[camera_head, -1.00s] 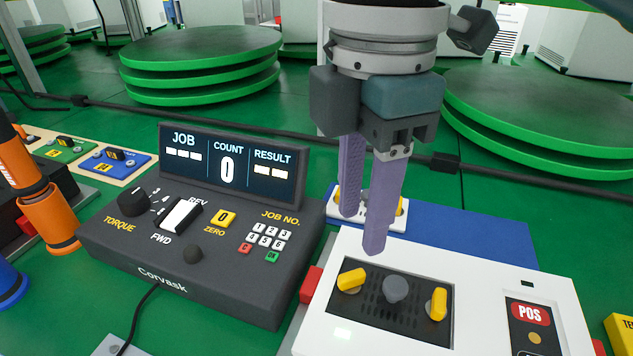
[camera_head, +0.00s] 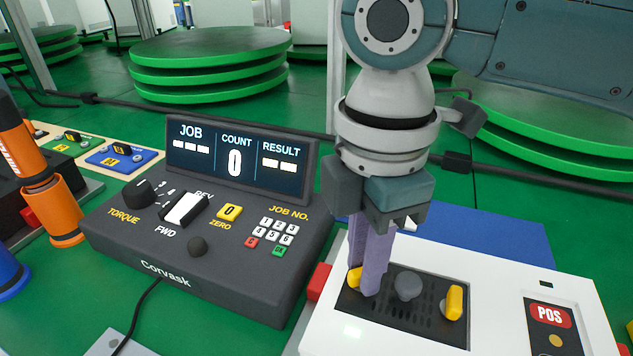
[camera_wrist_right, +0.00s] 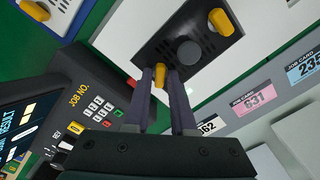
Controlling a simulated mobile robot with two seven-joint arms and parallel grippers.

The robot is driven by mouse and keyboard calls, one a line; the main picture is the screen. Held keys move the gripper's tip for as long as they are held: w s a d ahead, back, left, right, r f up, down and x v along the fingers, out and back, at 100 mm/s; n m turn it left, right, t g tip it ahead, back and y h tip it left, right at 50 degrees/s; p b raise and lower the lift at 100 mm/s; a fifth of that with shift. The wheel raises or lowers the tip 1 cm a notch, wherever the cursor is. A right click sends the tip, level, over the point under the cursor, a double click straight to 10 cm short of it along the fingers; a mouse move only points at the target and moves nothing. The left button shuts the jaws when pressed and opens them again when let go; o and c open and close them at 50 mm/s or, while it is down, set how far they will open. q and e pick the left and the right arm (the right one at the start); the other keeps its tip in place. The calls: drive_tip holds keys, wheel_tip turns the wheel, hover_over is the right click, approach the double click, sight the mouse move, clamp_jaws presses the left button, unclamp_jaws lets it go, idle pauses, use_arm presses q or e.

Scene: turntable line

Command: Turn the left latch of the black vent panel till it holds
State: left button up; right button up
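The black vent panel (camera_head: 430,318) is set into a white housing (camera_head: 500,270), with a grey round knob (camera_head: 407,285) between two yellow latches. My right gripper (camera_head: 366,284) points down, its purple fingertips at the left latch (camera_head: 353,279), which they partly hide. In the right wrist view the left latch (camera_wrist_right: 159,76) shows between the two fingertips (camera_wrist_right: 160,84), with little or no gap at its sides. Whether they press on it I cannot tell. The right latch (camera_head: 453,302) stands free. My left gripper is out of view.
A dark control console (camera_head: 200,250) with display and keypad stands close left of the housing. A red block (camera_head: 318,281) sits at the housing's left side. An orange tool (camera_head: 45,190) stands at far left. A blue mat (camera_head: 500,222) lies behind the housing.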

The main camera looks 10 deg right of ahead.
clamp_jaws()
drive_tip(key=shift+r+m+p, duration=0.25)
drive_tip(key=shift+m+p, duration=0.15)
drive_tip(key=shift+p, duration=0.5)
drive_tip(key=m+p, duration=0.2)
drive_tip(key=p, duration=0.2)
drive_tip(key=shift+m, duration=0.4)
drive_tip(key=m+p, duration=0.2)
drive_tip(key=shift+m+p, duration=0.3)
drive_tip(key=shift+p, duration=0.05)
drive_tip(key=shift+f+m+p, duration=0.2)
drive_tip(key=shift+m+p, duration=0.25)
drive_tip(key=shift+m, duration=0.15)
